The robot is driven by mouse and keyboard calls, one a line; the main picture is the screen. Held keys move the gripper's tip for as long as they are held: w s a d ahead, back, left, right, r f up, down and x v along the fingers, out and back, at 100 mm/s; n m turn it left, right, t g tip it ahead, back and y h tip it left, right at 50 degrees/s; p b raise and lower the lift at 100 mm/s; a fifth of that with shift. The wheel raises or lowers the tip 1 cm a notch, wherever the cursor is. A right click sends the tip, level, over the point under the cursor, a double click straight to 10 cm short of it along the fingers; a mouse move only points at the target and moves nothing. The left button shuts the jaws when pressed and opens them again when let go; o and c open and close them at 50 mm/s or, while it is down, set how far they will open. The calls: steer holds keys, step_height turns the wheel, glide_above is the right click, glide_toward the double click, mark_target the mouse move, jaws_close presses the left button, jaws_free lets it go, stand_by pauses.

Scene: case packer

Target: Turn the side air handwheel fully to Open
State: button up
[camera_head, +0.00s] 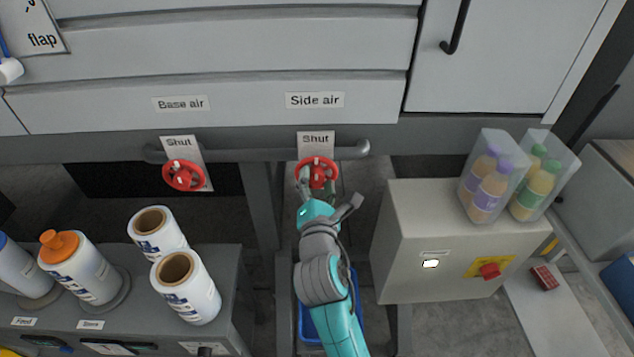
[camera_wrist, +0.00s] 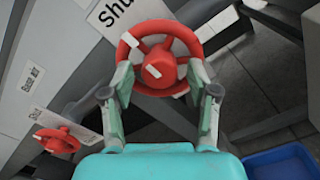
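The side air handwheel (camera_head: 317,172) is a red spoked wheel below the "Side air" label (camera_head: 315,100). A "Shut" sign (camera_head: 316,140) sits just above it. In the wrist view the handwheel (camera_wrist: 160,58) fills the upper middle, with a round hub and white marks. My gripper (camera_head: 318,188) is at its lower side. In the wrist view my gripper (camera_wrist: 161,78) has its two fingers spread, one at each side of the wheel's lower part. I cannot tell whether they touch the rim. The wheel's lower edge is partly hidden in the head view.
The similar red base air handwheel (camera_head: 184,175) is to the left, with its own "Shut" sign. A grey rail (camera_head: 245,155) runs behind both wheels. A grey cabinet (camera_head: 410,240) with bottle packs stands right; a blue bin (camera_wrist: 283,163) is below. White rolls (camera_head: 186,290) stand left.

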steer(key=c, duration=0.9)
steer(key=shift+o, duration=0.2)
